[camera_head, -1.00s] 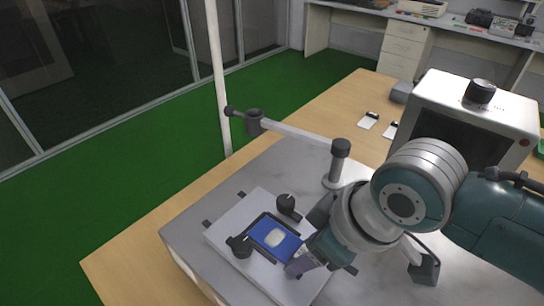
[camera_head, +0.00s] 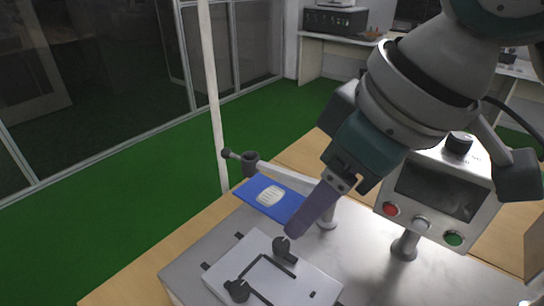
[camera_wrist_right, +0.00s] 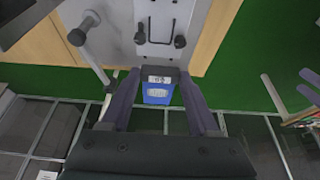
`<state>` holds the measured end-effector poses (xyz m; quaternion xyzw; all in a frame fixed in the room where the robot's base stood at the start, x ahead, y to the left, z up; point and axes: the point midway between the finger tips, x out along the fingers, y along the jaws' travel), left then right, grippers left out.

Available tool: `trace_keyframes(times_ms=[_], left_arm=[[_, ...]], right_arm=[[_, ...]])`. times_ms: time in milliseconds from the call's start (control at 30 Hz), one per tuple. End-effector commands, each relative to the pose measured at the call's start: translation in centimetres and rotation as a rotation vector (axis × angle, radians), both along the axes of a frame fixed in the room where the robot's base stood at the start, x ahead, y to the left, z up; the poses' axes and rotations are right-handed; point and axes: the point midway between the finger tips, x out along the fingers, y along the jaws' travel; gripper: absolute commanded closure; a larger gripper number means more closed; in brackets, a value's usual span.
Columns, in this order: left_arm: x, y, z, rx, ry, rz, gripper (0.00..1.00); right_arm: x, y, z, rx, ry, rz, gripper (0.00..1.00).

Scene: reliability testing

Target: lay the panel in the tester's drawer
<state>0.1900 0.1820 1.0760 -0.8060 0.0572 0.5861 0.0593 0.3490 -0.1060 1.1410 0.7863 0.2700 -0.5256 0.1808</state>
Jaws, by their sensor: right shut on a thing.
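The blue panel (camera_head: 252,192) with a pale patch is held in the air above the work surface in the head view. My right gripper (camera_head: 294,229) is shut on it, its purple finger along the panel's right edge. In the right wrist view the panel (camera_wrist_right: 157,94) shows between the fingertips. The tester's drawer (camera_head: 232,262) is a white plate with a black frame outline and two black knobs; no panel lies on it. The tester (camera_head: 436,190) stands to the right with a dark screen. My left gripper is out of view.
A grey post arm with a dark knob (camera_head: 250,163) stands behind the drawer, close to the panel. The tester's front has red, white and green buttons. A green floor (camera_head: 130,180) lies beyond the wooden table edge. The grey base surrounds the drawer.

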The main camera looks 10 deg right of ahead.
Motion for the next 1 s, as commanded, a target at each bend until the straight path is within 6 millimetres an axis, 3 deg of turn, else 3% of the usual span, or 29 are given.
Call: trace_keyframes(times_ms=[367, 1000], left_arm=[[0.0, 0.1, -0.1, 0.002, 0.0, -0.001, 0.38], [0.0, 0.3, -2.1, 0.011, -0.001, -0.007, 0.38]], right_arm=[[0.0, 0.0, 0.1, 0.001, 0.001, 0.0, 0.92], [0.0, 0.0, -4.1, 0.0, 0.0, 0.001, 0.92]])
